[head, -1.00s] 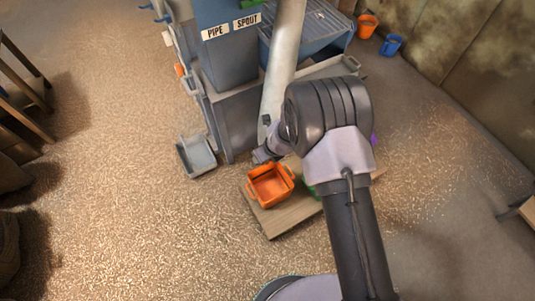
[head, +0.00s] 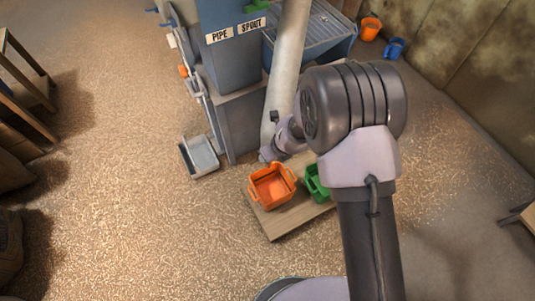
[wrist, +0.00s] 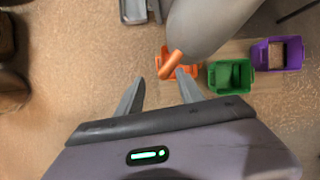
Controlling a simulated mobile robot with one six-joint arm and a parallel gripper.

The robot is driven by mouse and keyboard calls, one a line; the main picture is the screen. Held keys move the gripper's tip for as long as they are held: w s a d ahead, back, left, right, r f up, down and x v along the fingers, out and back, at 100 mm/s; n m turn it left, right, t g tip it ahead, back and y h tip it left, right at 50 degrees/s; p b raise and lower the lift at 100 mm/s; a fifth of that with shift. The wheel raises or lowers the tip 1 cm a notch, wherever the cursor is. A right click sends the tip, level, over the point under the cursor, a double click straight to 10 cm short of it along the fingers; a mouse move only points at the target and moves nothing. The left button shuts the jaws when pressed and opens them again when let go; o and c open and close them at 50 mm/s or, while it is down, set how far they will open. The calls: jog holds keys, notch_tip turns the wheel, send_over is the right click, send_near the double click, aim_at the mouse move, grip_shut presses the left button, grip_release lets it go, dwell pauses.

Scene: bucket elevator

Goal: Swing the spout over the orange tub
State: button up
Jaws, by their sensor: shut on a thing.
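The spout is a long grey pipe (head: 290,70) slanting down from the blue machine; its lower end is near the back of the orange tub (head: 262,193) in the head view. My gripper (head: 267,154) is at that lower end. In the wrist view the spout (wrist: 210,22) is large and grey, with an orange handle (wrist: 171,64) sticking out towards my fingertips (wrist: 159,76). My gripper is shut on this handle, though the exact contact is hard to see. The orange tub shows behind the handle, partly covered. Whether the spout's mouth is over it, I cannot tell.
A green tub (head: 314,184) and a purple tub (wrist: 272,66) stand right of the orange tub on a wooden board (head: 290,220). A grey tray (head: 199,157) sits on the floor to the left. Small orange (head: 371,28) and blue (head: 395,47) buckets stand by the wall.

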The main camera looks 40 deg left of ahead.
jog(key=p+v, duration=0.3)
jog(key=v, duration=0.8)
jog(key=shift+d+p, duration=0.25)
jog(key=shift+p, duration=0.1)
jog(key=shift+s+r, duration=0.1)
